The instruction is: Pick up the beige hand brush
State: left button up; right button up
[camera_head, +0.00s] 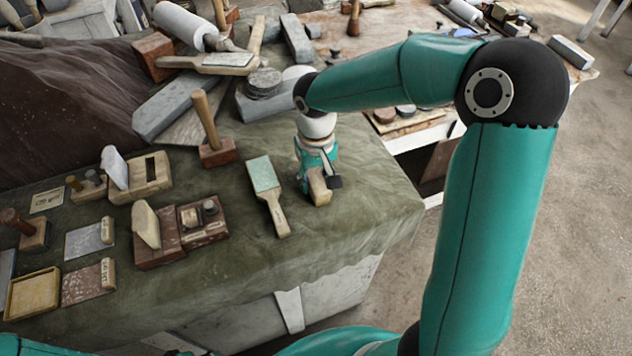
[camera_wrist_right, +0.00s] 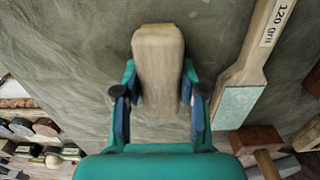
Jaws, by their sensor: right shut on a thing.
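The beige hand brush (camera_head: 319,188) is a pale wooden block with a rounded end, near the right part of the green cloth. My right gripper (camera_head: 318,168) reaches down over it, and its fingers are shut on it. In the right wrist view the brush (camera_wrist_right: 158,65) sits between the two fingers of the gripper (camera_wrist_right: 158,92), one on each side. I cannot tell whether the brush touches the cloth. My left gripper is not in view.
A sanding paddle (camera_head: 268,189) marked "120 grit" in the wrist view lies just left of the brush. A wooden mallet (camera_head: 208,130) stands farther left, with several tools and blocks around it. The green cloth (camera_head: 345,235) is clear in front of the brush.

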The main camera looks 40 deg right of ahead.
aim_at(316, 177)
jog(key=shift+c, duration=0.7)
jog(key=shift+r, duration=0.2)
notch_tip(316, 177, up, 20)
jog(key=shift+f, duration=0.2)
jog(key=o, duration=0.7)
jog(key=shift+c, duration=0.2)
jog(key=c, duration=0.5)
